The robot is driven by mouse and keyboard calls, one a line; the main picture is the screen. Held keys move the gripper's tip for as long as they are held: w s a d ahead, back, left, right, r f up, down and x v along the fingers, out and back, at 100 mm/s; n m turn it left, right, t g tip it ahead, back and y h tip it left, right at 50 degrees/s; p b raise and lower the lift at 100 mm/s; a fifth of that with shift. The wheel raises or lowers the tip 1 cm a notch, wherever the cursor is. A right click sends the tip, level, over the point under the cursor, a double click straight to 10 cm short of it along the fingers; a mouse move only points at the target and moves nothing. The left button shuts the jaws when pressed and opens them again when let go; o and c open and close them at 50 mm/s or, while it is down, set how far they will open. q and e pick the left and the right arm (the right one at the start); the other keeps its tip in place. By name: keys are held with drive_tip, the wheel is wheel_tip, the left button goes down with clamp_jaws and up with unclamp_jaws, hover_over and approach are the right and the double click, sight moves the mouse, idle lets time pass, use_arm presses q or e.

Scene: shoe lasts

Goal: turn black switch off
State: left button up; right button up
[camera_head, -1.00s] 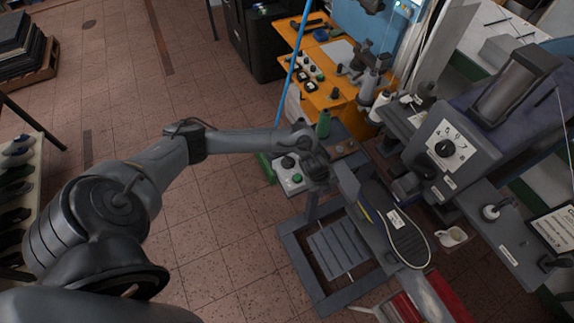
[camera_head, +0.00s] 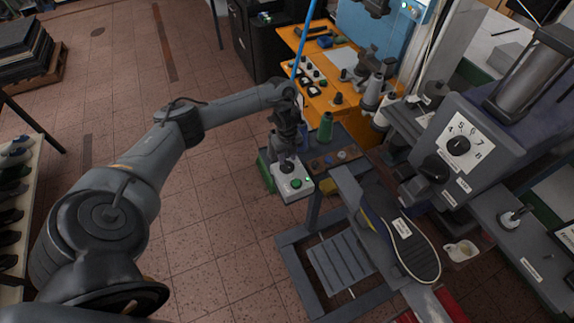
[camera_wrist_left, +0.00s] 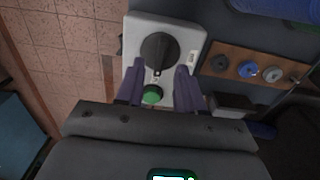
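The black switch (camera_wrist_left: 158,54) is a round rotary knob with a ridge on a light grey control box (camera_wrist_left: 188,38). In the wrist view its ridge points roughly down the picture, towards a green button (camera_wrist_left: 152,95) on the same box. The box also shows in the head view (camera_head: 301,191), where my gripper hides most of the knob. My left gripper (camera_wrist_left: 158,80) is open, with its two purple-grey fingers apart and nothing between them; the fingertips are near the lower side of the knob. Whether they touch it cannot be told. My right gripper is not in view.
A brown strip with several small knobs (camera_wrist_left: 248,70) lies right of the box. A green bottle (camera_head: 325,127) stands behind it. A press with a numbered dial (camera_head: 459,146) and a shoe sole (camera_head: 413,250) are to the right. Open tiled floor lies left.

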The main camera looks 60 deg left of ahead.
sight(287, 163)
use_arm(q)
drive_tip(key=shift+f, duration=1.85)
clamp_jaws()
